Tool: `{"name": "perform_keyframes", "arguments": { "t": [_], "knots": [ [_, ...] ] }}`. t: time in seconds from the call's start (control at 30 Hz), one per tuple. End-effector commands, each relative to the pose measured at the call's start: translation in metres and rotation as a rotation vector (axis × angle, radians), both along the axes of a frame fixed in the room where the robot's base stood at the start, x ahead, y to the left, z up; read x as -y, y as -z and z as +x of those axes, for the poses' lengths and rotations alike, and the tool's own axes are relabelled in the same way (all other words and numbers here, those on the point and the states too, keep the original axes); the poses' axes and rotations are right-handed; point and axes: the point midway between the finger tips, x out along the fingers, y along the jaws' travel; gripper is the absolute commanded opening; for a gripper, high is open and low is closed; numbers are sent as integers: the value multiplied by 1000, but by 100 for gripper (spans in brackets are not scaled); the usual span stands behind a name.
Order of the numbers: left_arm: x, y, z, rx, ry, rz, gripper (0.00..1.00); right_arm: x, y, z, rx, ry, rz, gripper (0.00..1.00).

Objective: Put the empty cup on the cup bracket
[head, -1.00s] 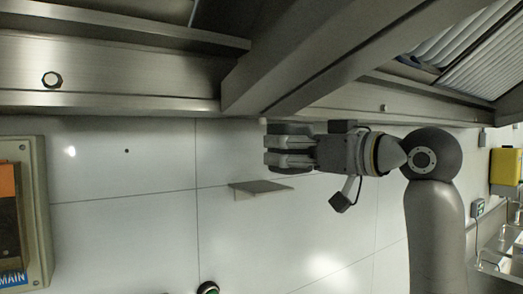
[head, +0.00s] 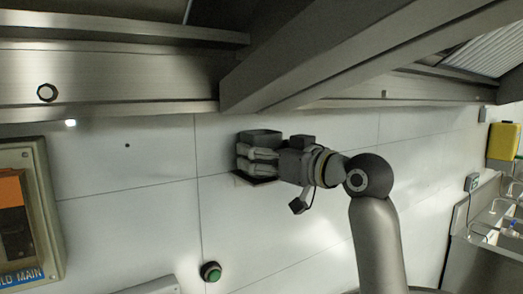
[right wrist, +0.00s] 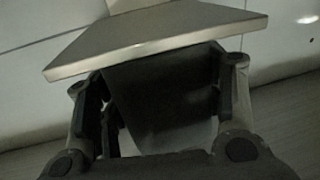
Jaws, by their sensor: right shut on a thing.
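My right gripper (head: 258,160) is shut on the dark grey cup (head: 262,135) in the head view, its fingers reaching in from the right. The cup bracket (head: 254,179), a small flat plate on the white wall, shows just below the fingers and is mostly hidden by them. In the right wrist view the dark cup (right wrist: 165,95) is between the fingers, and the pale bracket plate (right wrist: 160,38) crosses in front of its upper part. I cannot tell whether the cup touches the bracket. My left gripper is not in view.
A steel hood (head: 110,82) with a thick beam (head: 300,70) runs close above the gripper. A green button (head: 210,271) is on the wall below. An electrical box (head: 48,215) is at the left, a yellow box (head: 503,141) and sink at the right. The wall between is mostly clear.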

Motion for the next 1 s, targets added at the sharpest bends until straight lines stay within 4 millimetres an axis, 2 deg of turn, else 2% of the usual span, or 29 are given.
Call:
{"name": "perform_keyframes", "arguments": {
  "t": [0.27, 0.3, 0.43, 0.83, 1.0],
  "knots": [
    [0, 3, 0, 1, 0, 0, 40, 0, 4, 0, 0, 0, 0, 36],
    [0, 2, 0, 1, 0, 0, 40, 0, 3, 0, -1, -1, 0, 65],
    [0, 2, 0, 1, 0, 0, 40, 0, 3, 0, -1, -1, 0, 81],
    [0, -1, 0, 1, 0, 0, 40, 0, -1, 0, -1, -1, 1, 82],
    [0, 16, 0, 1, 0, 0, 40, 13, 4, -12, 4, 2, 1, 82]
  ]
}}
